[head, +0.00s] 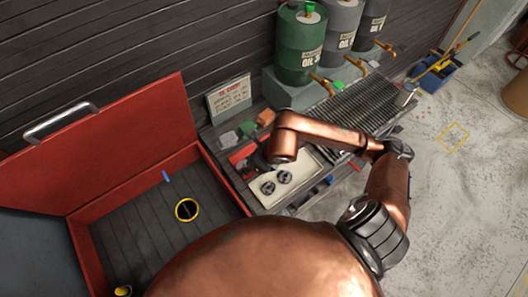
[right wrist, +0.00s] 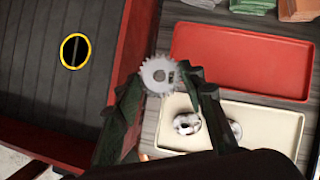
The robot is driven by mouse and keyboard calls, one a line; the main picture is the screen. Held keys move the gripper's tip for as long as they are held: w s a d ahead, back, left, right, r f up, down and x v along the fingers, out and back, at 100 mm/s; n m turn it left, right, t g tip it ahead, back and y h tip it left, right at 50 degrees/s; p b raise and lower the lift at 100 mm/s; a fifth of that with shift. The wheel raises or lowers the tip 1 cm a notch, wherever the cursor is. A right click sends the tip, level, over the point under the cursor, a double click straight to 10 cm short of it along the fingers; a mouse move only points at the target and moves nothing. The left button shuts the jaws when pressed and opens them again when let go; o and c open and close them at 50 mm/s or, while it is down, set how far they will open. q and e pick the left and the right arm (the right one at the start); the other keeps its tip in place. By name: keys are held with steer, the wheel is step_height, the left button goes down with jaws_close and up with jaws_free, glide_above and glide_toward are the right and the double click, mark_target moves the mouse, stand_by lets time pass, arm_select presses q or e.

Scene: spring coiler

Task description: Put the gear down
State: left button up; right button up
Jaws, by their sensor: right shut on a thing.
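A toothed silver gear (right wrist: 157,75) is held between the fingertips of my right gripper (right wrist: 160,82). In the head view my right gripper (head: 256,162) shows as a dark shape over the trays, and the gear cannot be made out there. In the wrist view the gear appears between the red box on the left and the trays on the right; its height above them is unclear. A red tray (right wrist: 240,58) is empty where visible. A cream tray (right wrist: 268,122) next to it holds two round metal parts (head: 268,187). My left gripper is not in view.
An open red box (head: 86,240) with a dark slatted floor holds a yellow-rimmed ring (head: 187,210) and a small blue item (head: 166,176). Oil drums (head: 300,45) stand behind a metal grate (head: 345,105). A sign (head: 229,97) and folded cloths (head: 265,117) are behind the trays.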

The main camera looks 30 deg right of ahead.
steer(key=w+d+f, duration=0.2)
steer(key=d, duration=0.1)
steer(key=w+d+f, duration=0.2)
steer(key=d+f, duration=0.1)
steer(key=w+d+f, duration=0.3)
steer(key=d, duration=0.1)
steer(key=shift+f, duration=0.1)
steer(key=shift+w+d+f, duration=0.35)
steer(key=shift+f, duration=1.9)
steer(key=o, duration=1.5)
steer(key=v, duration=1.2)
steer(key=shift+p, duration=0.3)
